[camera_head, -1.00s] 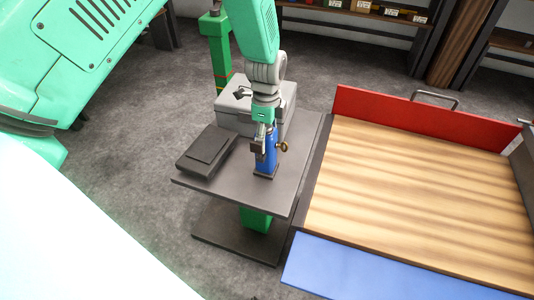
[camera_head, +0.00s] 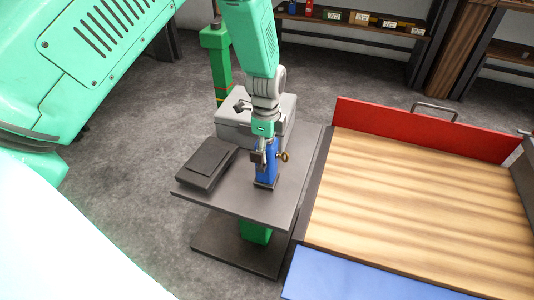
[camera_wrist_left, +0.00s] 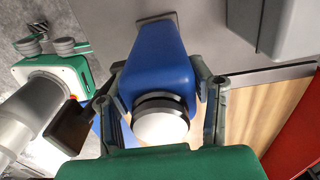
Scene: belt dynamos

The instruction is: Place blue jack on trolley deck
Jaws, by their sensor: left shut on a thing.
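The blue jack (camera_head: 268,172) stands upright on a small dark grey table, with a brass knob on its right side. My left gripper (camera_head: 263,151) comes down from above and is shut on the upper part of the jack. In the left wrist view the blue jack (camera_wrist_left: 160,66) sits between both fingers, its round pale top facing the camera. The trolley deck (camera_head: 420,195) is a bare striped wooden surface to the right of the table. My right gripper is not in view.
The grey table (camera_head: 222,197) also carries a grey case (camera_head: 236,119) and a flat dark box (camera_head: 207,162). The trolley has a raised red panel (camera_head: 420,126) at the back and a blue panel (camera_head: 360,277) in front. A green post (camera_head: 217,60) stands behind the table.

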